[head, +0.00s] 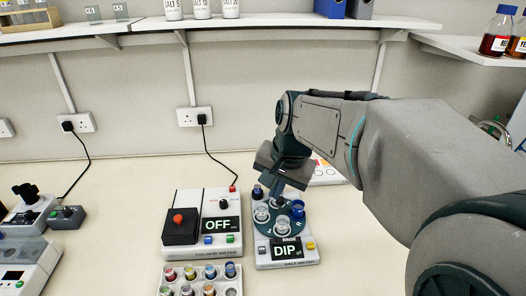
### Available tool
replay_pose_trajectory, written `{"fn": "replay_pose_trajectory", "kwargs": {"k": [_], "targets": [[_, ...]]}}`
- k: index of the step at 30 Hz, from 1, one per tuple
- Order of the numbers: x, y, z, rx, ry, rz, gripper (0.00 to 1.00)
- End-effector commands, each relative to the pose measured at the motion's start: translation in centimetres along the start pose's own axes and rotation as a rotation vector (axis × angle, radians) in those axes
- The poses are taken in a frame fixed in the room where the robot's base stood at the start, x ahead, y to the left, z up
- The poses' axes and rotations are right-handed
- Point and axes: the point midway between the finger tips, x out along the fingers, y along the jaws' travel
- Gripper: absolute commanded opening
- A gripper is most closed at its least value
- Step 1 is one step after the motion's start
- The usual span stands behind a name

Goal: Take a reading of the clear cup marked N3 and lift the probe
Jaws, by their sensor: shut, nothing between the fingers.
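The salt meter (264,254) stands on the bench in the middle of the head view, its display (286,250) reading DIP. A dark round carousel on it holds several small cups: clear ones at the left (261,213) and front (282,224), and blue ones at the right (297,208) and back left (258,191). I cannot read N3 on any cup. My gripper (277,193) points down over the back of the carousel, shut and empty. It hides the back cups and the probe; whether it touches anything there I cannot tell.
The colour meter (190,250), reading OFF, stands close on the left. A rack of coloured vials (200,286) is in front of it. A sheet with printed circles (328,174) lies behind my arm.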

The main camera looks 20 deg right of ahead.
Motion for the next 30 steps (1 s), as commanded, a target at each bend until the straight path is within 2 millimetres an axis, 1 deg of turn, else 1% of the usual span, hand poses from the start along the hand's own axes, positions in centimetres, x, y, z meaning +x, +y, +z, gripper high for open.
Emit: {"fn": "replay_pose_trajectory", "kwargs": {"k": [1,7,12,15,18,21,25,30], "targets": [[-0.2,-0.8,-2.1,0.112,-0.019,0.001,0.00],[0.7,-3.0,-9.6,0.560,-0.076,0.013,0.00],[2.6,-4.0,-15.7,0.926,-0.112,0.039,0.00],[4.0,-4.2,-18.7,1.116,-0.126,0.058,0.00],[5.4,-4.3,-21.0,1.266,-0.135,0.077,0.00],[6.4,-4.3,-22.6,1.372,-0.139,0.091,0.00],[7.1,-4.3,-23.6,1.446,-0.142,0.100,0.00],[7.3,-4.2,-23.8,1.464,-0.143,0.102,0.00]]}}
